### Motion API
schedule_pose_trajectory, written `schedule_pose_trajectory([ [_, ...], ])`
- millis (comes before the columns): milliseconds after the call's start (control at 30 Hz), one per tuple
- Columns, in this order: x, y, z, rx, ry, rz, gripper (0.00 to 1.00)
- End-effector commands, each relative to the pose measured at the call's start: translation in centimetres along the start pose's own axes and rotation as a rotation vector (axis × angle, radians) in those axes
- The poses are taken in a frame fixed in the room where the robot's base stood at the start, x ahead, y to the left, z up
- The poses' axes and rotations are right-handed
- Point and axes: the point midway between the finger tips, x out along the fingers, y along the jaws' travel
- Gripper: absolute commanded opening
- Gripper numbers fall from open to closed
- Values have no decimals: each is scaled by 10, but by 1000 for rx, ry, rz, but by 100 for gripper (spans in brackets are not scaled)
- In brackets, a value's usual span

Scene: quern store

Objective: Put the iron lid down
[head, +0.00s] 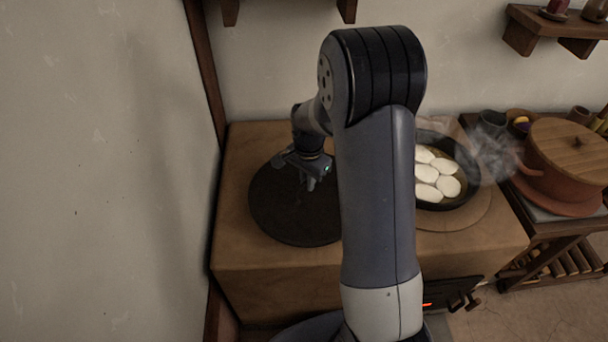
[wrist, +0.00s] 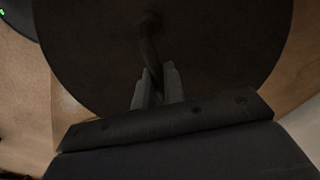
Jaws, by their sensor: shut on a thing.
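The iron lid (head: 290,217) is a dark round disc over the left part of the clay stove top in the head view. In the wrist view the lid (wrist: 100,50) fills most of the picture, with a curved handle (wrist: 150,45) across its middle. My gripper (head: 312,182) is above the lid, and its fingers (wrist: 158,88) are shut on the handle. I cannot tell whether the lid touches the stove top or hangs just above it. My arm hides part of the lid's right edge.
A steaming pan (head: 463,209) with several white pieces sits on the stove (head: 270,278) to the right. A clay pot (head: 560,165) with a wooden lid stands on a side table further right. A wall (head: 110,170) bounds the left. A shelf (head: 560,28) hangs upper right.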

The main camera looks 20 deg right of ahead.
Motion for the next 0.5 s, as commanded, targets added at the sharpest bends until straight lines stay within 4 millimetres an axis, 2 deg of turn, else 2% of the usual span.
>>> schedule_pose_trajectory([
  [300,32,0,0,-1,0,0,0],
  [500,34,-1,0,-1,2,-3,0],
])
